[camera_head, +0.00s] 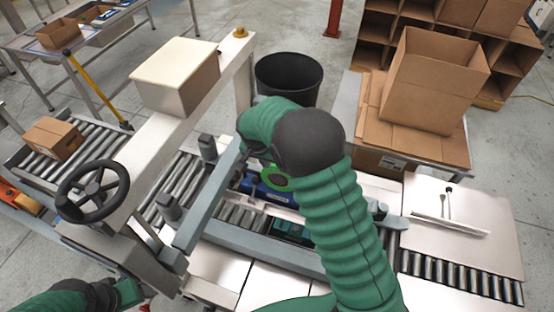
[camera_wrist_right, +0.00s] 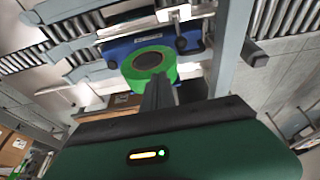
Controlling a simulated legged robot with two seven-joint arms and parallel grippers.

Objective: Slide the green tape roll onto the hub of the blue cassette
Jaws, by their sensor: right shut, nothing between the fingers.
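The green tape roll (camera_wrist_right: 134,80) lies flat over the front part of the blue cassette (camera_wrist_right: 116,52) in the right wrist view. Its middle is dark, and I cannot make out how far it sits down on the hub. In the head view the roll (camera_head: 275,181) and the cassette (camera_head: 262,193) show partly, behind my right wrist. My right gripper (camera_wrist_right: 158,90) is shut and empty, its fingers at the near rim of the roll; whether they touch is unclear. My left gripper (camera_head: 130,292) is at the bottom left, away from the cassette, its fingers not clear.
The cassette sits in a roller conveyor line (camera_head: 240,215) between grey side rails. A beam with a handwheel (camera_head: 93,191) and a cream-lidded box (camera_head: 175,75) stands to the left. A black bin (camera_head: 289,76) is behind. An open carton (camera_head: 432,85) stands at right.

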